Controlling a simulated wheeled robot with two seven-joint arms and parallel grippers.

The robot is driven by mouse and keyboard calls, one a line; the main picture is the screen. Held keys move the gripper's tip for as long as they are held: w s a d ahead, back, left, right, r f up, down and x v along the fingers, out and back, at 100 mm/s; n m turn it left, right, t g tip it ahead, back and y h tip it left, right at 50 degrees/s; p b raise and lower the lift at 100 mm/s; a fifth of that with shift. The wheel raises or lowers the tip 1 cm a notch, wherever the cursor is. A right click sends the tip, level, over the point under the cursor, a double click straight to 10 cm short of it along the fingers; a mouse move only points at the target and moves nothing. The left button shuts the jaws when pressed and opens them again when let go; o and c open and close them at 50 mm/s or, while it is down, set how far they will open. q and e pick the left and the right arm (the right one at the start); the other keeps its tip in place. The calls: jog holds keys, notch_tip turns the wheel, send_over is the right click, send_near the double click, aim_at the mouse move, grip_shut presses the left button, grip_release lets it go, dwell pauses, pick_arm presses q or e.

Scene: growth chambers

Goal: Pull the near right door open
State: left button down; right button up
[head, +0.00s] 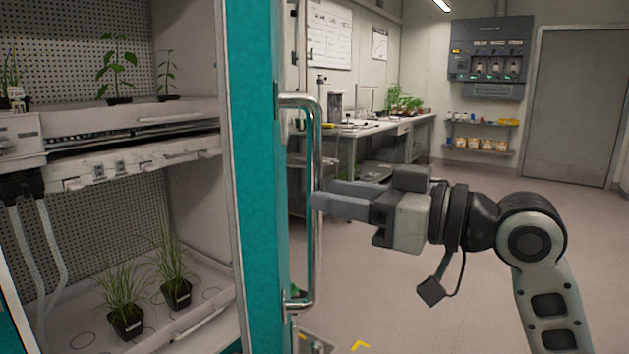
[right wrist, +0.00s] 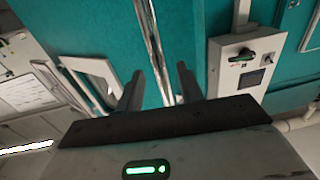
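A teal door panel (head: 255,170) stands upright left of centre in the head view, with a long silver vertical handle (head: 317,250) on its right side. I cannot tell the door's exact angle. My right gripper (head: 318,199) reaches in from the right, its fingertips at the middle of the handle. In the right wrist view its two fingers (right wrist: 160,88) stand apart, and the handle bar (right wrist: 152,40) runs through the gap between them. Clear space shows on both sides of the bar, so it is not clamped. My left gripper is not in view.
The chamber's shelves with potted plants (head: 126,318) show left of the teal panel. A grey control box (right wrist: 245,62) is on the teal surface in the wrist view. A workbench (head: 385,127) stands behind the gripper. Floor (head: 400,300) shows clear below the arm.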

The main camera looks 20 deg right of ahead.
jog(key=shift+x, duration=2)
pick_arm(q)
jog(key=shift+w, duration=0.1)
